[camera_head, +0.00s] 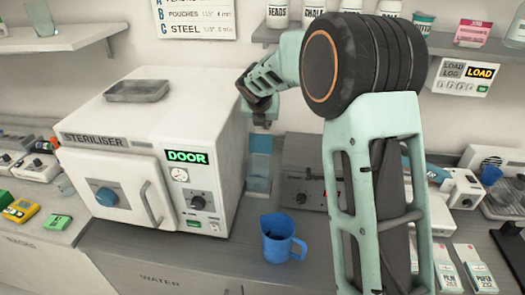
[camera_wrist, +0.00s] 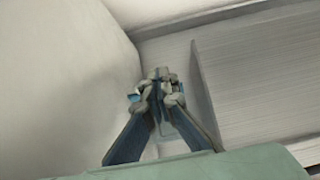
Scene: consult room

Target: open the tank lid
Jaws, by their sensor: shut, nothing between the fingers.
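The white steriliser (camera_head: 150,115) stands on the counter at the left, with its front door shut and a green DOOR sign lit. A pale blue see-through block (camera_head: 259,170), which may be the tank, stands against its right side. I cannot make out a lid on it. My gripper (camera_head: 262,122) is just above this block, beside the steriliser's upper right edge, and partly hidden by my wrist. In the wrist view my gripper (camera_wrist: 158,80) is shut and empty, its fingertips close together beside a pale wall. I cannot tell whether it touches anything.
A blue jug (camera_head: 280,240) stands on the counter in front of the block. A grey metal tray (camera_head: 137,90) lies on the steriliser. A dark-fronted unit (camera_head: 304,170) is close to the right of the block. A shelf with jars (camera_head: 277,14) runs above.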

